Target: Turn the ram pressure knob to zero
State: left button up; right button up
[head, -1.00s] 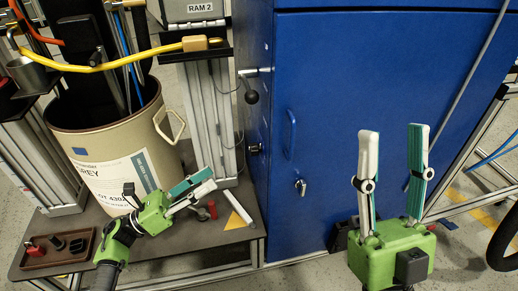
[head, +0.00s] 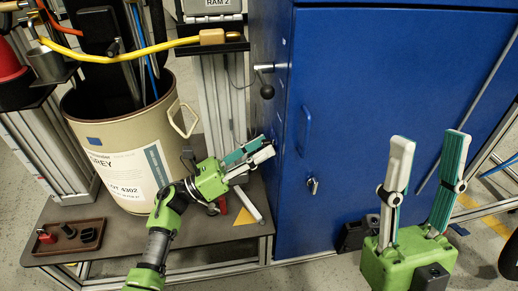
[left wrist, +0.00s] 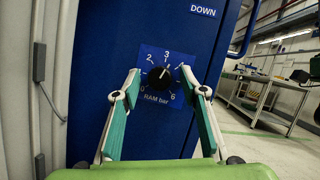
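The ram pressure knob (left wrist: 158,77) is a black round knob on a blue plate (left wrist: 150,54) marked "RAM bar", with a scale from 0 to 6. Its white pointer mark aims up and right, just past the 3. The plate is on the blue cabinet. My left gripper (left wrist: 160,75) is open and faces the knob, one finger on each side, without visible contact. In the head view my left gripper (head: 270,146) is beside the cabinet's left side; the knob is hard to make out there. My right gripper (head: 427,148) is open and empty before the cabinet front.
The blue cabinet (head: 370,80) fills the centre right. A black ball-ended lever (head: 266,88) sticks out above my left gripper. A beige drum (head: 120,150) and a small tray (head: 68,236) stand on the platform at left. A yellow hose (head: 120,55) crosses above the drum.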

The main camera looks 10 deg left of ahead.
pick_arm(q)
jog(key=c, duration=1.1)
